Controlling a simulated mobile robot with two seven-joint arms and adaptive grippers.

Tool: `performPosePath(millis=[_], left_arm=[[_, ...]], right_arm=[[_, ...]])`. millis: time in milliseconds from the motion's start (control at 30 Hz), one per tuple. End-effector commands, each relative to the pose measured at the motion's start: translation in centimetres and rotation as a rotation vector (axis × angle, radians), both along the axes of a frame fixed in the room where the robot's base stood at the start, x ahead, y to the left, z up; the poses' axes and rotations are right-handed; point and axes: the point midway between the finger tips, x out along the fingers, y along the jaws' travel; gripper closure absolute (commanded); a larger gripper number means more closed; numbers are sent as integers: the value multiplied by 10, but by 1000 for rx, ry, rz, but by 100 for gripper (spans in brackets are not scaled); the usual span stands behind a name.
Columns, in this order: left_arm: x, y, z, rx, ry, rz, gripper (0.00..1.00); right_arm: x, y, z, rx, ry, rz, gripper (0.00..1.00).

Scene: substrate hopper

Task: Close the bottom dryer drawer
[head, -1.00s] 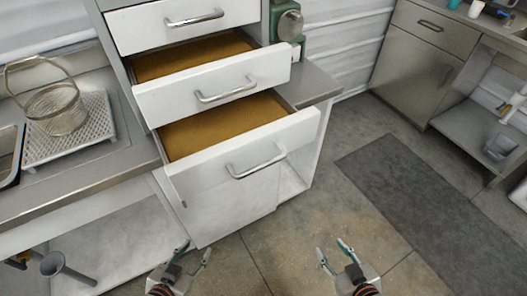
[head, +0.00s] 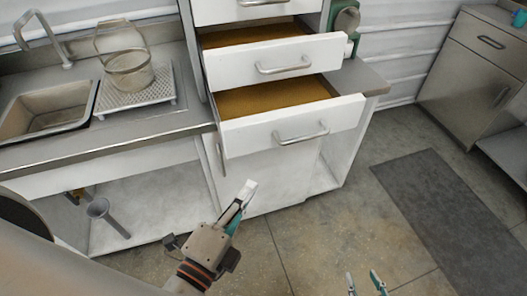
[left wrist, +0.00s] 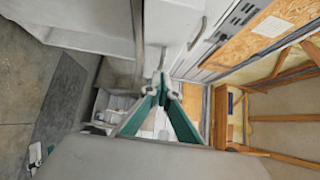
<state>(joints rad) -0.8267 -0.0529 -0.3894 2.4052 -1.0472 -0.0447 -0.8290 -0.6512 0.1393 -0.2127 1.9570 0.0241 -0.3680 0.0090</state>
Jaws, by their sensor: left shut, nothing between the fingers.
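The bottom drawer (head: 240,137) of the white dryer cabinet stands open, its brown inside showing and a metal handle (head: 302,133) on its front. The drawer above it (head: 230,75) is also open. My left gripper (head: 247,190) is shut and empty, in front of and below the bottom drawer's front, apart from it. In the left wrist view my left gripper's fingertips (left wrist: 160,84) meet, with white fronts and a handle beyond. My right gripper (head: 364,275) is open and empty, low at the picture's bottom edge over the floor.
At left a counter holds a sink (head: 48,108) and a wire basket (head: 129,70) on a perforated tray. A funnel (head: 103,214) is on the shelf below. A dark mat (head: 445,205) lies on the floor at right. A grey cabinet (head: 470,75) stands at the back right.

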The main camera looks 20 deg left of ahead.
Motion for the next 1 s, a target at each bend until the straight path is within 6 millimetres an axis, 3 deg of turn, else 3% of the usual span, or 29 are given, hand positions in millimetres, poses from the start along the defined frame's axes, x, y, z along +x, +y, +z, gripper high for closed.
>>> performPosePath(millis=[300,700,1000], left_arm=[[38,-8,4,-2,-4,-2,100],[99,-18,2,-2,0,-1,100],[125,2,0,-2,4,0,100]], right_arm=[[13,1,32,3,-34,-1,60],[10,0,45,1,-27,-1,60],[9,0,52,0,-25,0,60]])
